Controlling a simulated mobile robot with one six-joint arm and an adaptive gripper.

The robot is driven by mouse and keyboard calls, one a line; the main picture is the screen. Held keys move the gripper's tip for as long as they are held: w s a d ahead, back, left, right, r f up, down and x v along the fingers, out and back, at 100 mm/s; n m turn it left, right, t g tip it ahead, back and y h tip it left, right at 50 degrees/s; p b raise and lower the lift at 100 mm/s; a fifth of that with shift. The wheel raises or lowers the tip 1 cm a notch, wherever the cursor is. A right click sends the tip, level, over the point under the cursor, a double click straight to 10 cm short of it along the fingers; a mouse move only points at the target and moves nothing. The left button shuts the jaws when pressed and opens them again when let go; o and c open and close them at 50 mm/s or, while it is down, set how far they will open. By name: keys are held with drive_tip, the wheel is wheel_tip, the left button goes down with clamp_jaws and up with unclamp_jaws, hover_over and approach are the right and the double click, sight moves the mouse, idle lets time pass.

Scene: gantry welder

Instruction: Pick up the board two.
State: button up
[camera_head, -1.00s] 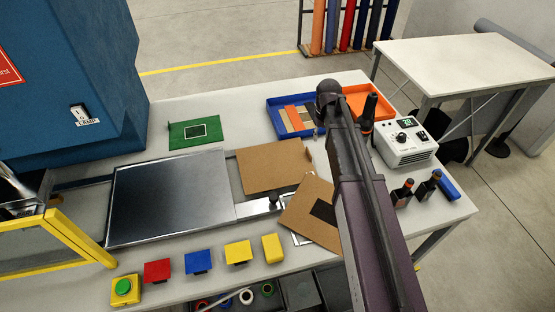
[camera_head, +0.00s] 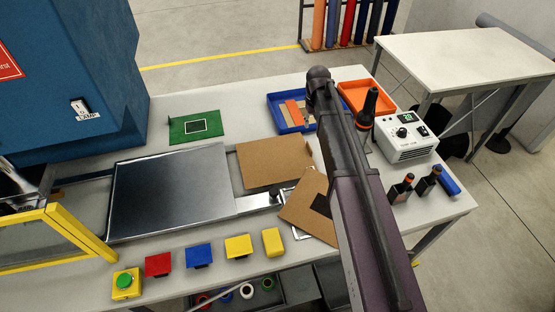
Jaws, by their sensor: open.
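Several flat boards lie on the white workbench (camera_head: 80,290); no label shows which one is board two. A green board (camera_head: 185,133) with a white-outlined dark rectangle lies at the back left. A plain brown board (camera_head: 273,162) lies right of the metal plate. A second brown board (camera_head: 302,200) with a black patch lies tilted in front of it, partly covered by my arm. My arm reaches up from the bottom right across the bench. My gripper is not visible, so its place relative to the boards cannot be told.
A metal plate (camera_head: 172,195) fills the bench's middle left, near a yellow frame (camera_head: 85,232). Coloured blocks line the front edge. A blue tray (camera_head: 274,111), an orange tray (camera_head: 352,94) and a white control box (camera_head: 408,147) stand behind and beside my arm.

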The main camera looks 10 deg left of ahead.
sight(309, 146)
drive_tip(key=shift+f+b, duration=3.5)
drive_tip(key=shift+f, duration=0.3)
drive_tip(key=shift+f, duration=0.1)
drive_tip(key=shift+s+f+b, duration=0.15)
drive_tip(key=shift+f+b, duration=1.15)
drive_tip(key=shift+s+f+b, duration=0.15)
drive_tip(key=shift+f+b, duration=1.1)
drive_tip(key=shift+b, duration=0.05)
clamp_jaws()
